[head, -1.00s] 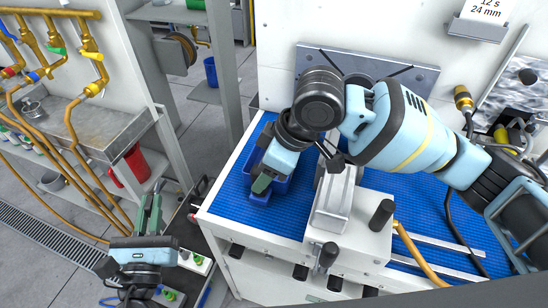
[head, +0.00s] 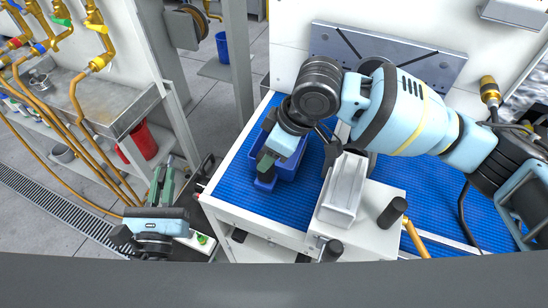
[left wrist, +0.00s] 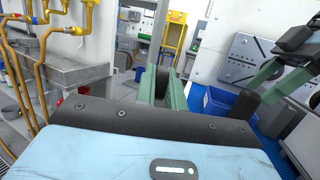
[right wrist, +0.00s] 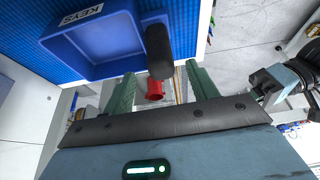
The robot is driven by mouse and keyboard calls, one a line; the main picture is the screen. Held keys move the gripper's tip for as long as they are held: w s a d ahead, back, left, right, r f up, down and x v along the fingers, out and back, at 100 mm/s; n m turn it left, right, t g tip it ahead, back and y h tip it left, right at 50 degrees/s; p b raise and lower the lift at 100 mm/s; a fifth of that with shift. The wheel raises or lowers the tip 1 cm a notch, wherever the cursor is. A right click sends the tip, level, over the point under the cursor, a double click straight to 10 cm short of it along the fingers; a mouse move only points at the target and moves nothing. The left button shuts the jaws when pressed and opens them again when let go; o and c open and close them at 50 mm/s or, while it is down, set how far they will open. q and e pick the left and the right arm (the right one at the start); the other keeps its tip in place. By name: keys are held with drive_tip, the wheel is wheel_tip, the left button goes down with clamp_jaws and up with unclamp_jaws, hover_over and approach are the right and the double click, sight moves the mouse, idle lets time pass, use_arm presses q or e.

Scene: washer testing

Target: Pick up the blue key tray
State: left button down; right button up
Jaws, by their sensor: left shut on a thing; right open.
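The blue key tray (head: 290,170) sits on the blue mat near the left end of the white bench. In the right wrist view the tray (right wrist: 112,42) shows its KEYS label. My right gripper (head: 265,164) is over the tray's near left side in the head view. It is open, and its green fingers (right wrist: 160,84) point toward the tray; I see no tray wall between them. My left gripper (head: 161,184) is left of the bench, apart from the tray. It is shut on a dark object (left wrist: 161,84), mostly hidden by the fingers.
A grey metal block (head: 344,188) stands on the bench right of the tray. A black cylinder (right wrist: 158,50) shows close to the right fingers. A metal plate (head: 385,58) is on the wall behind. A red container (head: 139,141) sits on the left shelf.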

drive_tip(key=shift+x, duration=3)
clamp_jaws()
drive_tip(key=shift+r, duration=0.1)
